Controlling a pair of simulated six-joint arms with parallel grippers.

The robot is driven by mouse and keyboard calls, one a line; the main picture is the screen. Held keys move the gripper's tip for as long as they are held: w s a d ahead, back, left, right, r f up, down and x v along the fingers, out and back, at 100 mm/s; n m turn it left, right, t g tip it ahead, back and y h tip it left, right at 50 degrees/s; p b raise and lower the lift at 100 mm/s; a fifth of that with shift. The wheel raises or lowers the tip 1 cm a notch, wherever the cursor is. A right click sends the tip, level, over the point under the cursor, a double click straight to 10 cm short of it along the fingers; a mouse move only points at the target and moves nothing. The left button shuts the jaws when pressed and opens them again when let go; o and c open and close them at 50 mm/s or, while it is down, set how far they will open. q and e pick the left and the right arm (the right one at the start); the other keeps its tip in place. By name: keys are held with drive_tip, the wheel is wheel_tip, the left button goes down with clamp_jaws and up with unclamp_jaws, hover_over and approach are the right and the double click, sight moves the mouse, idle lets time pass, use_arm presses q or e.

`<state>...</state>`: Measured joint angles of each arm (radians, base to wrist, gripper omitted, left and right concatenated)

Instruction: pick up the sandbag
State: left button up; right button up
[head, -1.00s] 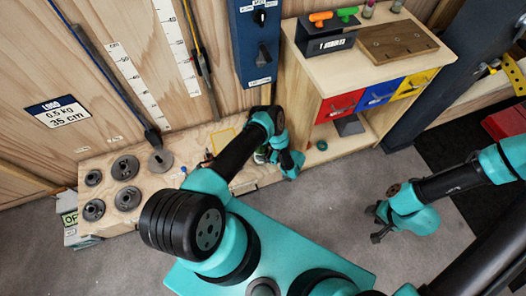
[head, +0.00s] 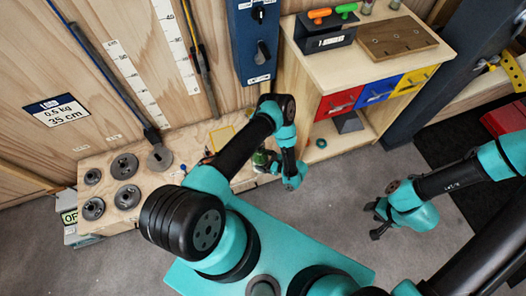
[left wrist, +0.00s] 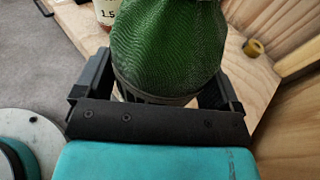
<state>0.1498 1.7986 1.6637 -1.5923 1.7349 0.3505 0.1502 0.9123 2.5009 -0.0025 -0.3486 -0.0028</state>
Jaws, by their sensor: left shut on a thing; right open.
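The sandbag is a green mesh-textured bag (left wrist: 168,45), large in the left wrist view between my two left fingers. My left gripper (left wrist: 160,80) is shut on it. In the head view the sandbag (head: 260,157) is a small green patch, partly hidden by my left arm, and my left gripper (head: 271,163) is beside it near the low wooden bench. I cannot tell for sure from these views how far the bag is above the bench. My right gripper (head: 377,219) is open and empty above the grey floor at the right.
The wooden bench (head: 100,160) carries several dark weight discs (head: 125,167). A white container marked 1.5 (left wrist: 106,12) is close behind the bag. A yellow roll (left wrist: 253,47) lies on the wood. A cabinet with coloured drawers (head: 340,103) stands at the right; grey floor is clear before it.

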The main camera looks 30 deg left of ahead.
use_arm(q)
drive_tip(key=s+d, duration=0.3)
drive_tip(key=s, duration=0.3)
drive_tip(key=shift+s+d+r, duration=0.15)
drive_tip(key=shift+d+r, duration=0.25)
drive_tip(key=w+r+m+t+h, duration=0.1)
drive_tip(key=w+r, duration=0.5)
drive_tip(key=r, duration=0.6)
drive_tip(key=w+r+m+t+h, duration=0.1)
drive_tip(key=w+r+m+t, duration=0.3)
drive_tip(key=r, duration=0.8)
drive_tip(key=w+d+r+m+t+h, duration=0.1)
drive_tip(key=w+r+m+t, duration=0.2)
drive_tip(key=w+r+t, duration=0.3)
drive_tip(key=w+r, duration=0.3)
drive_tip(key=r, duration=0.3)
drive_tip(key=shift+w+r, duration=0.35)
drive_tip(key=shift+r, duration=0.05)
